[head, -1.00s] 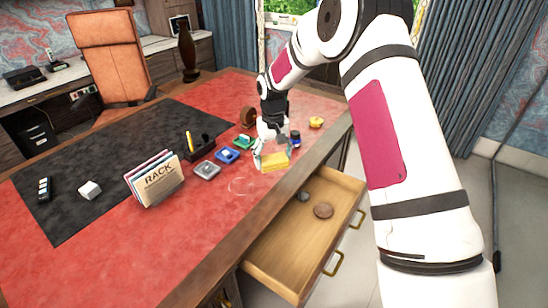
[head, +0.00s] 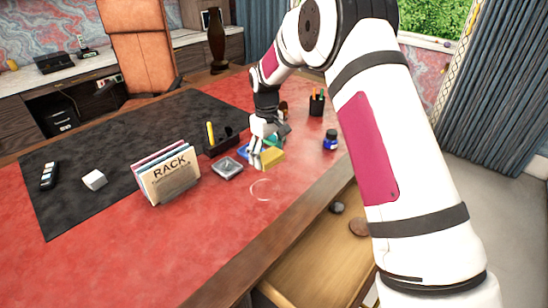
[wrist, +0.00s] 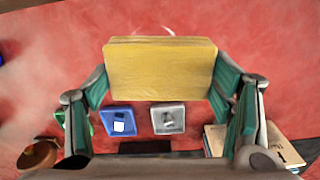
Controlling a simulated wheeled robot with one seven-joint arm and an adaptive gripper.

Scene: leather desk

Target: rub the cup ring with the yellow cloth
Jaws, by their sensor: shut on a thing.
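The yellow cloth (head: 269,157), a folded block, is held between the fingers of my gripper (head: 257,157). In the wrist view the cloth (wrist: 160,69) fills the gap between the two green-padded fingers. The cup ring (head: 260,181), a pale thin circle on the red leather, lies just in front of the cloth in the head view, with its left side clear of it. In the wrist view only a faint pale mark shows at the cloth's far edge. I cannot tell whether the cloth touches the desk.
A grey tray (head: 227,168) and a blue one (wrist: 118,120) lie beside my gripper. The rack of papers (head: 168,176) stands left. An ink bottle (head: 330,140) and pen cup (head: 317,102) stand right. An open drawer (head: 315,255) juts below the front edge. Red leather before the rack is clear.

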